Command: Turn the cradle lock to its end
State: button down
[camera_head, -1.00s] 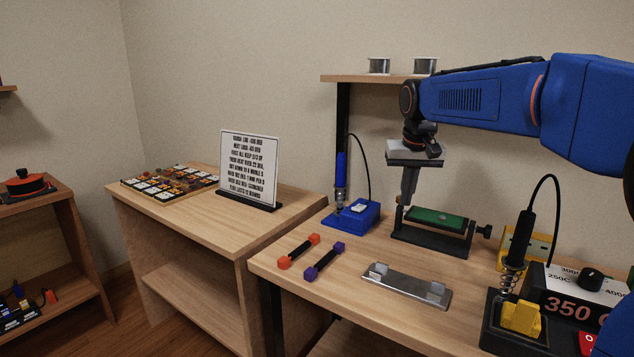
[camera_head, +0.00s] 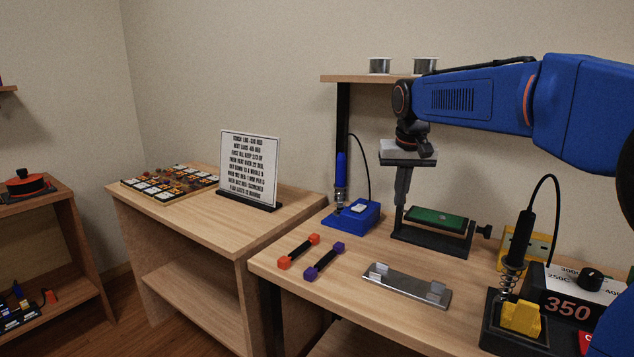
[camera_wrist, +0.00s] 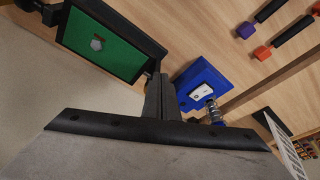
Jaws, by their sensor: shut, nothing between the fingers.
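The cradle is a black frame (camera_head: 432,247) on the bench that holds a green board (camera_head: 436,219). A dark knob (camera_head: 484,231), which looks like the cradle lock, sticks out of its right end. In the wrist view the cradle frame (camera_wrist: 118,20) and green board (camera_wrist: 100,45) are at upper left, with the dark knob (camera_wrist: 27,5) at the top left corner. My gripper (camera_head: 401,203) points down at the cradle's left end, away from the knob. In the wrist view its fingers (camera_wrist: 161,80) are together and empty, close beside the frame's end; contact is unclear.
A blue stand (camera_head: 352,216) with a blue tool is just left of the cradle. A metal holder (camera_head: 407,286) and two short bars (camera_head: 324,261) lie in front. A soldering station (camera_head: 575,300) and iron stand are at right. A shelf (camera_head: 365,78) is behind the arm.

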jog(key=shift+s, duration=0.1)
jog(key=shift+s+a+r, duration=0.1)
jog(key=shift+s+a, duration=0.05)
jog(key=shift+s, duration=0.1)
jog(key=shift+w+v, duration=0.25)
jog(key=shift+v, duration=0.7)
jog(key=shift+w+v, duration=0.2)
jog(key=shift+v, duration=0.75)
jog(key=shift+w+v, duration=0.25)
jog(key=shift+v, duration=0.65)
jog(key=shift+r, duration=0.2)
jog(key=shift+w+d+f, duration=0.1)
jog(key=shift+d+f, duration=0.25)
jog(key=shift+f, duration=0.65)
jog(key=shift+d+f, duration=0.4)
jog(key=shift+f, duration=0.6)
jog(key=shift+w+d+f, duration=0.1)
jog(key=shift+d+f, duration=0.25)
jog(key=shift+f, duration=0.6)
